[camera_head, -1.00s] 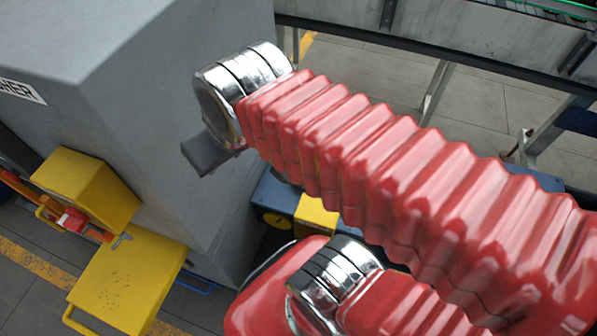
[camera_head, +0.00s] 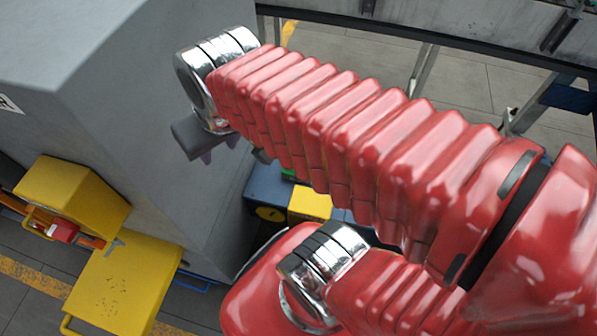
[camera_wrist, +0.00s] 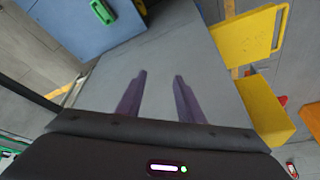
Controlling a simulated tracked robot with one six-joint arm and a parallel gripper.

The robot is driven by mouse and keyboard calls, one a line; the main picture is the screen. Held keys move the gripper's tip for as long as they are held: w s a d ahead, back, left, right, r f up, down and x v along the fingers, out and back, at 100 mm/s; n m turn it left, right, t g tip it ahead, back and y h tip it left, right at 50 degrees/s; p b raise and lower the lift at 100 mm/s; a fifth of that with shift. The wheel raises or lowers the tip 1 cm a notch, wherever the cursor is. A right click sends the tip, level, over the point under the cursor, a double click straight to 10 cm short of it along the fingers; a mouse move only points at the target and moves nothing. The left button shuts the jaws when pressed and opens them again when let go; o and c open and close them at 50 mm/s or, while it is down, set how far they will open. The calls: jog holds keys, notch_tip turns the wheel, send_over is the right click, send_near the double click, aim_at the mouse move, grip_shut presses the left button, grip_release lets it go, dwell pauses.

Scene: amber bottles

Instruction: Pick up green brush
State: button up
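A small green item (camera_wrist: 103,12) lies on a blue surface at the top of the wrist view. Its shape is too small for me to be sure it is the green brush. A green patch (camera_head: 288,174) also shows in the head view, partly hidden behind my red arm. My gripper (camera_wrist: 158,82) has its two purple fingers spread apart with nothing between them, and the green item is well beyond the fingertips. In the head view my gripper (camera_head: 212,152) hangs beside the grey cabinet, its fingers partly hidden.
A large grey cabinet (camera_head: 150,110) stands close to the left of my arm. A blue box (camera_head: 266,193) with a yellow part is below the arm. A yellow cart (camera_head: 120,285) stands at lower left. A dark rail (camera_head: 420,38) runs along the back, with bare floor beneath.

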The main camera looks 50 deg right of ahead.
jog(key=d+f+m, duration=2.8)
jog(key=d+f, duration=0.1)
jog(key=f, duration=0.2)
jog(key=shift+f+m+y, duration=0.2)
jog(key=shift+m+y, duration=0.1)
jog(key=shift+w, duration=0.1)
jog(key=shift+x, duration=4.3)
jog(key=shift+w+a+f, duration=0.1)
jog(key=shift+w+a, duration=0.05)
